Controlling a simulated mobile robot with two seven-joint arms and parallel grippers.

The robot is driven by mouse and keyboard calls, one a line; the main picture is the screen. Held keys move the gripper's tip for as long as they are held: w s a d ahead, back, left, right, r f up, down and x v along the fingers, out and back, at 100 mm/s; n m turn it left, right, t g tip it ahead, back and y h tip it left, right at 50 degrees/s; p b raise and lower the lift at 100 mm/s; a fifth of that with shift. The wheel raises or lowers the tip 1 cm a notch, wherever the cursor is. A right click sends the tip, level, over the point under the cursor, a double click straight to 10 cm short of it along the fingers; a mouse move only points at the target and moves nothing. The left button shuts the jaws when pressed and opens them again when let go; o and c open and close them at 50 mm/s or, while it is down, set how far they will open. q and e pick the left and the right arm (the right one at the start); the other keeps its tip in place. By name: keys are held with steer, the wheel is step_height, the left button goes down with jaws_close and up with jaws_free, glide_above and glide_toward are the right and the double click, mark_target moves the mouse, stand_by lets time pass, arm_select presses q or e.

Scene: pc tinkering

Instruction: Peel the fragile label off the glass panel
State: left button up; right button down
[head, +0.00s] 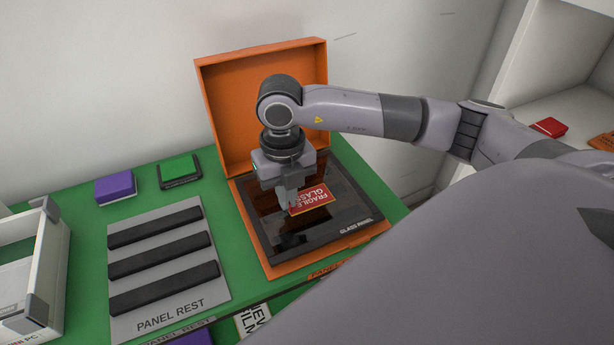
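The dark glass panel (345,236) lies flat in an open orange box (228,97) whose lid stands up at the back. The red fragile label (318,196) lies on the panel near its middle, its left end partly hidden by my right gripper. My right gripper (289,207) points down over the panel, with its fingertips at the label's left edge. The fingers look close together, but I cannot tell whether they pinch the label. My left gripper is out of view.
A grey panel rest (128,230) with black bars lies left of the box on the green table (91,267). A white PC case (45,285) stands at far left. A purple block (116,187) and a green block (179,168) sit behind the rest. My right arm covers the right side.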

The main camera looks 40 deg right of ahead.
steer(key=shift+a+r, duration=0.1)
steer(key=shift+r, duration=0.2)
stand_by(0.4)
steer(key=shift+r+p, duration=1.95)
steer(key=shift+r, duration=0.6)
